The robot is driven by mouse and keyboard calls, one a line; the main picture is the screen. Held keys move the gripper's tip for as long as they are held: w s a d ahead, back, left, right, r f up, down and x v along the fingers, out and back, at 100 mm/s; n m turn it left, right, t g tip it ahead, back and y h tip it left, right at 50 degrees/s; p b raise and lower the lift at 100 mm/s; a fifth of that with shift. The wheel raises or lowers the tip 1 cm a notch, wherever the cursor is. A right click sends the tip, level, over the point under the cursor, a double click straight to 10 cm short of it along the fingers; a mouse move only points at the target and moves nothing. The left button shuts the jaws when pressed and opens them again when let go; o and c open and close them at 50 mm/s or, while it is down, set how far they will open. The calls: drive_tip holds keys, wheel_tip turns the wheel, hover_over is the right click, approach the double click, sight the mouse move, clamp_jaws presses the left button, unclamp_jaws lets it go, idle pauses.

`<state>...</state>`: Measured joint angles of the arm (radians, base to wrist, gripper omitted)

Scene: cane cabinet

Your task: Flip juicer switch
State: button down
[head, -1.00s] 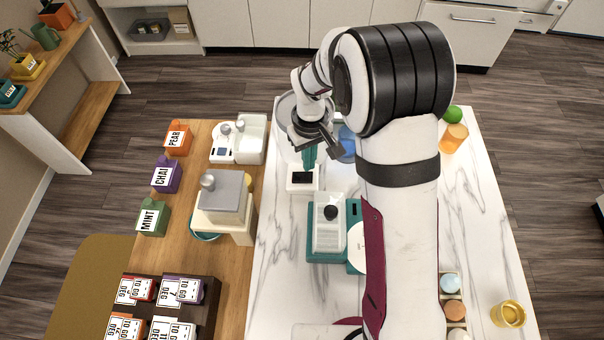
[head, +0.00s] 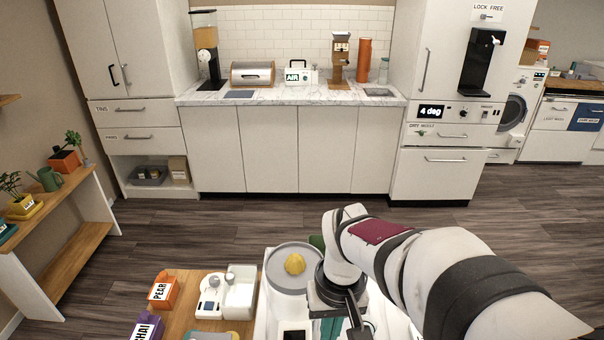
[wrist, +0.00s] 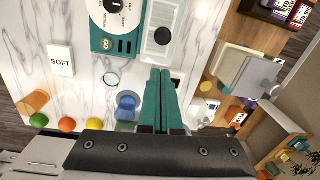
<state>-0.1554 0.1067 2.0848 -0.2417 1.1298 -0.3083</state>
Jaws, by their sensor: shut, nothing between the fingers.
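A round grey dish (head: 278,284) with a yellow lump on it, perhaps the juicer's top, stands on the marble table. In front of it is a white box with a dark panel (head: 293,335), cut by the frame's bottom edge. I cannot make out the juicer's switch. My gripper (head: 330,330) is just right of the panel in the head view. In the wrist view my gripper (wrist: 160,72) has its teal fingers shut together and empty. They hide part of what lies behind them, so contact cannot be told.
A white appliance (head: 210,297) is beside the table.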

drive_tip(key=s+d+r+m+y, duration=0.1)
drive_tip(key=s+m, duration=0.6)
drive_tip(key=s, duration=1)
drive_tip(key=shift+d+r, duration=0.7)
drive_tip(key=shift+r, duration=0.1)
drive_tip(key=m+h, duration=0.3)
drive_tip(key=m, duration=0.9)
hover_over(302, 337)
drive_tip(key=a, duration=0.2)
wheel_tip(302, 337, down, 4)
drive_tip(key=shift+r, duration=0.1)
drive_tip(key=f, duration=0.4)
drive_tip(key=d+f, duration=0.1)
drive_tip(key=f, duration=0.9)
drive_tip(key=shift+d, duration=0.35)
